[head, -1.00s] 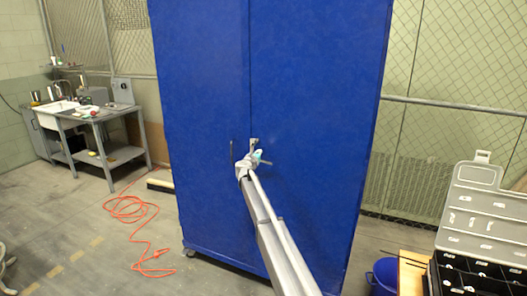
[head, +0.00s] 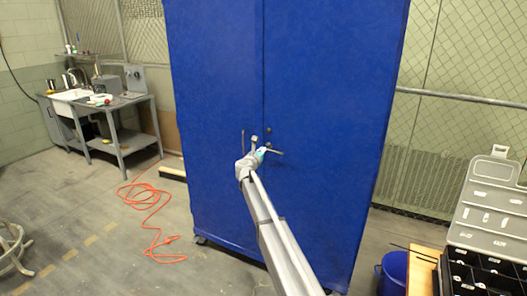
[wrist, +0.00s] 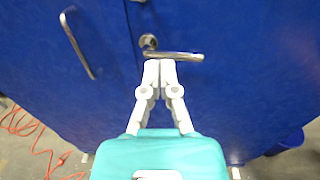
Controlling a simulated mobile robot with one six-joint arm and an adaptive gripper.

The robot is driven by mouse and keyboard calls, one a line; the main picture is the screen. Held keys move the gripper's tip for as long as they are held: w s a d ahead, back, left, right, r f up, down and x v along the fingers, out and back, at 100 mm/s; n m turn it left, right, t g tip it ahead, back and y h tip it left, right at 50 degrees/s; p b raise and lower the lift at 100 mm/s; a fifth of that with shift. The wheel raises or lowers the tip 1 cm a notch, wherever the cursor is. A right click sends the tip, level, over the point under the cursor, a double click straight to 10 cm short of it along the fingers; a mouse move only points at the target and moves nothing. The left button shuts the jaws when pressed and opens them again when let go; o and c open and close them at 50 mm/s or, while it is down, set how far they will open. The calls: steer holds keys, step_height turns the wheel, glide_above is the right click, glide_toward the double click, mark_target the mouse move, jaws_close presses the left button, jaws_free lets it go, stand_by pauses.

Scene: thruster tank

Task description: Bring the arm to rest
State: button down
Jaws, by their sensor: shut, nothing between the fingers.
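My gripper (wrist: 160,70) is shut and empty in the wrist view, its white fingertips together just in front of the cabinet's lever handle (wrist: 175,55). I cannot tell whether the tips touch the lever. In the head view my arm reaches forward from the bottom, and the wrist end of my gripper (head: 257,150) is in front of the doors. The tall blue cabinet (head: 330,90) stands upright with both doors looking closed. The lever also shows in the head view (head: 273,151), pointing right. A bar handle (wrist: 77,45) is on the left door.
An orange cord (head: 150,205) lies on the floor left of the cabinet. A grey workbench (head: 115,110) stands at the back left. A blue bucket (head: 392,272) and an open case (head: 490,225) on a wooden table are at the right. Floor at left is mostly clear.

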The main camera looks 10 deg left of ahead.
steer(key=s+d+f+m+g+y, duration=0.1)
steer(key=s+d+f+m+g, duration=0.5)
steer(key=s+d+m, duration=0.5)
steer(key=s+d+f+m+g+y, duration=0.1)
steer(key=s+d+f+m+g, duration=0.5)
steer(key=s, duration=1.7)
steer(key=s+d+f+m+g+y, duration=0.1)
steer(key=s+d+f+m+g, duration=0.4)
steer(key=s+d+m, duration=1.1)
steer(key=s+d+f, duration=0.1)
steer(key=s+d, duration=0.1)
steer(key=d, duration=0.3)
steer(key=shift+d+m+g+p, duration=0.3)
steer(key=shift+m+g, duration=0.1)
